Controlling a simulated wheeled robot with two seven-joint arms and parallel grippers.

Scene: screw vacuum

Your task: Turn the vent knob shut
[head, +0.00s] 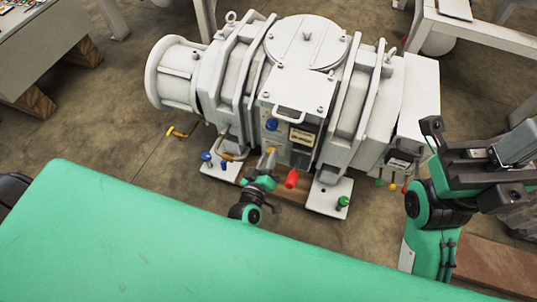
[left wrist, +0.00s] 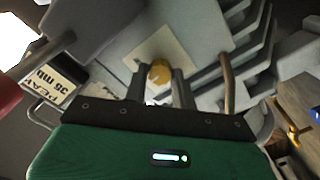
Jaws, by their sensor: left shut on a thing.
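A yellow knob (left wrist: 160,72) sits on a pale square plate (left wrist: 170,48) on the front of the grey vacuum pump. In the head view the yellow knob (head: 270,151) shows just past the fingertips, on the pump's lower front. My left gripper (head: 268,163) reaches up to it from below. In the left wrist view my left gripper (left wrist: 160,86) has one finger on each side of the knob, shut on it. The knob's near side is partly hidden by the fingers. My right gripper (head: 475,145) is to the right of the pump, away from the knob; its jaw opening is unclear.
The pump (head: 308,82) also carries a blue knob (head: 271,125), a red handle (head: 292,179) and a green knob (head: 343,203). A label (left wrist: 48,78) shows at left in the wrist view. Bare floor (head: 95,125) lies left of the pump.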

